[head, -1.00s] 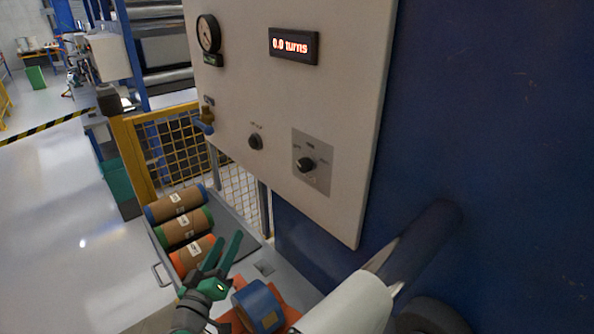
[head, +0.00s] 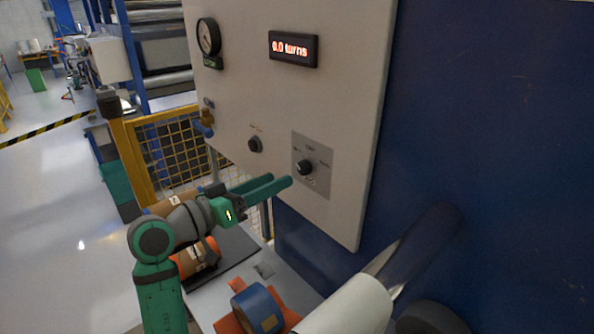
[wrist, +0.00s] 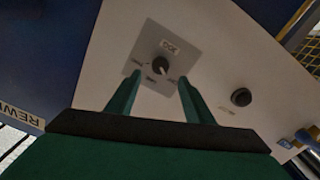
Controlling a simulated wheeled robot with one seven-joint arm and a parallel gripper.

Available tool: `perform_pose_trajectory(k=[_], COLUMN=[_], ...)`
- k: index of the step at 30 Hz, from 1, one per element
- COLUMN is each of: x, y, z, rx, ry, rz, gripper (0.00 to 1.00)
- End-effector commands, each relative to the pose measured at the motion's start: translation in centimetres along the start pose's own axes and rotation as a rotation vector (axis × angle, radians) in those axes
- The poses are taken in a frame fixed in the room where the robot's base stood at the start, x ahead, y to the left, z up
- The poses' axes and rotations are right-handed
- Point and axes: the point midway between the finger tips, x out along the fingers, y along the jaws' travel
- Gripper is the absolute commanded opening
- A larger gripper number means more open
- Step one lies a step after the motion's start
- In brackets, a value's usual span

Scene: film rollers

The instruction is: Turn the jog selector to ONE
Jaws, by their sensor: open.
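The jog selector (head: 305,167) is a small black knob on a square grey plate (head: 322,156), fixed to the beige panel. In the wrist view the knob (wrist: 161,65) appears ahead, between my two fingers. Its labels are too blurred to read surely, and I cannot tell which one it points to. My gripper (head: 281,183) is open and empty, its green fingers pointing at the panel just below and left of the knob. It looks apart from the knob. In the wrist view my gripper (wrist: 155,95) frames the plate.
A black button (head: 255,144) sits left of the selector plate. A display (head: 293,48) reads 0.0 turns, with a round gauge (head: 208,37) to its left. A white roller (head: 350,305) and a blue roll (head: 258,306) are below. A yellow fence (head: 130,150) stands behind.

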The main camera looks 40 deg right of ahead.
Motion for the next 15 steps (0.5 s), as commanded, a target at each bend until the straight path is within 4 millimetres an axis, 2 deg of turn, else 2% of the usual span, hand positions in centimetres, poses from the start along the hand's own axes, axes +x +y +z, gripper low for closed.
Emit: perform_pose_trajectory(k=[6,12,15], x=[4.1,6.8,7.5], y=[0.0,0.0,-0.1], z=[0.0,0.0,0.0], rx=[-0.001,-0.001,-0.001], ry=[-0.001,0.001,0.001], rz=[0.002,0.001,-0.001], gripper=[0.48,0.48,0.48])
